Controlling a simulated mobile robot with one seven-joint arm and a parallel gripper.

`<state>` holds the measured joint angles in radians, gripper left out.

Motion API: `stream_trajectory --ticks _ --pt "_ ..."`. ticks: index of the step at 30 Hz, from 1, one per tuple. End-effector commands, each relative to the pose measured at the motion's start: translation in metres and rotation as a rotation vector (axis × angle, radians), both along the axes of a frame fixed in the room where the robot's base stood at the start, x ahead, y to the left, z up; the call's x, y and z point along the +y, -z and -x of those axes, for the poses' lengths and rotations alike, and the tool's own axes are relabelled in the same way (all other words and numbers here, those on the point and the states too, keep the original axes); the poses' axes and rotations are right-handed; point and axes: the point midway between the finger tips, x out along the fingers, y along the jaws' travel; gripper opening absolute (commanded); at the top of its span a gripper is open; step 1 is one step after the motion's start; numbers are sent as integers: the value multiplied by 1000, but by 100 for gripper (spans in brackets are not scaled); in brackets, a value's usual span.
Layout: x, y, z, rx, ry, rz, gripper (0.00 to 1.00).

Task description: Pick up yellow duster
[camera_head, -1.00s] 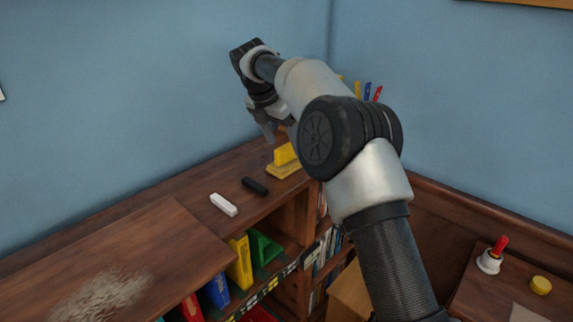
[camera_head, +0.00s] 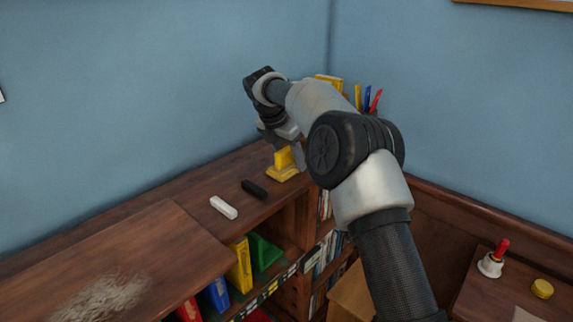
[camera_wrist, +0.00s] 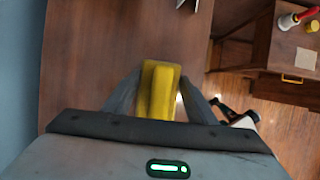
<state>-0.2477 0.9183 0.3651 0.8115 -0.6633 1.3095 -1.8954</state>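The yellow duster (camera_head: 282,174), with a raised upper part on a flatter base, rests on top of the wooden bookcase (camera_head: 190,188) near the corner. My gripper (camera_head: 284,151) points down at it, with a finger to each side of its upper part. In the wrist view, the duster (camera_wrist: 160,92) lies between the two spread fingers. My gripper looks open, and I see no clear grip on the duster. Part of the duster is hidden by my fingers in the head view.
Coloured pens (camera_head: 367,93) stand behind my arm. Blue walls close the corner. A red-handled bell (camera_head: 491,264) stands on furniture at right.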

Motion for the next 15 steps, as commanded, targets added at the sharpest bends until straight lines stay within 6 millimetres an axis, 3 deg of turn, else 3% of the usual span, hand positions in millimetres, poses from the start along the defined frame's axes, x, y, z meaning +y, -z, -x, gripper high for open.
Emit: stream_trajectory --ticks 1,4,11,15 --pt "0 0 0 0 0 0 41" --pt "0 -1 0 0 0 0 27" --pt "0 -3 0 -1 1 0 27" --pt "0 -20 -1 -3 1 -1 27"
